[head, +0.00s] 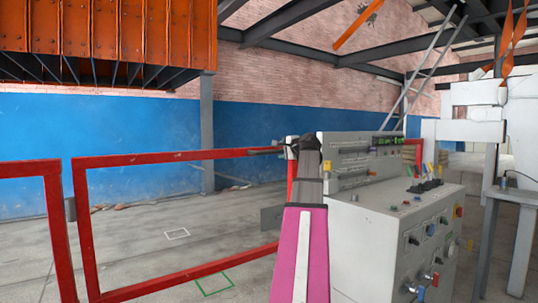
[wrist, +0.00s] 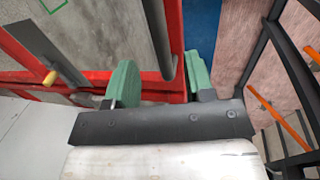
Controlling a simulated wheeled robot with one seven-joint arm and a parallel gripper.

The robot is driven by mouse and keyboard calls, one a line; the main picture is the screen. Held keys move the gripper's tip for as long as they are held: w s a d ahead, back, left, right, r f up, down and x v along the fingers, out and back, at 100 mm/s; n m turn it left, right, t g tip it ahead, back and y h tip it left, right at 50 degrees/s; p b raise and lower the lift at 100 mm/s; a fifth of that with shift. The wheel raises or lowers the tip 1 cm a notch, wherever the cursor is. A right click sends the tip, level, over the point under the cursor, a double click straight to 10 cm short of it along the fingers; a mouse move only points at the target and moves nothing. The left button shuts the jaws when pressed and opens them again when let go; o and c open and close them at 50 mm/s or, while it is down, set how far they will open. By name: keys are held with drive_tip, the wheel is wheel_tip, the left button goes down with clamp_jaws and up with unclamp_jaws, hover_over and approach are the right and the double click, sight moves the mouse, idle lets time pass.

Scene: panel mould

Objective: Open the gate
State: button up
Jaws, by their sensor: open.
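The red gate (head: 180,156) stands as a rectangular frame in the head view, its right end hidden behind my arm and the console. In the wrist view a red post (wrist: 176,40) runs up the picture with a grey bar (wrist: 157,32) beside it. My gripper (wrist: 160,82) is open, its green pads apart to the left and right. The grey bar's lower end shows between the pads; I cannot tell whether either pad touches it. A grey plate (wrist: 45,52) with a yellow knob lies left of the pads. My pink arm hides much of the gripper in the head view.
A grey control console (head: 395,225) with knobs and buttons stands just right of my arm. Another red frame (head: 50,210) is at the far left. Open concrete floor (head: 150,250) lies beyond the gate, before a blue wall (head: 100,140).

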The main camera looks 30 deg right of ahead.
sight(274, 152)
drive_tip(key=x, duration=0.9)
drive_tip(key=shift+w+f, duration=0.15)
drive_tip(key=shift+w, duration=0.2)
drive_tip(key=shift+c, duration=0.4)
drive_tip(key=shift+s, duration=0.1)
clamp_jaws()
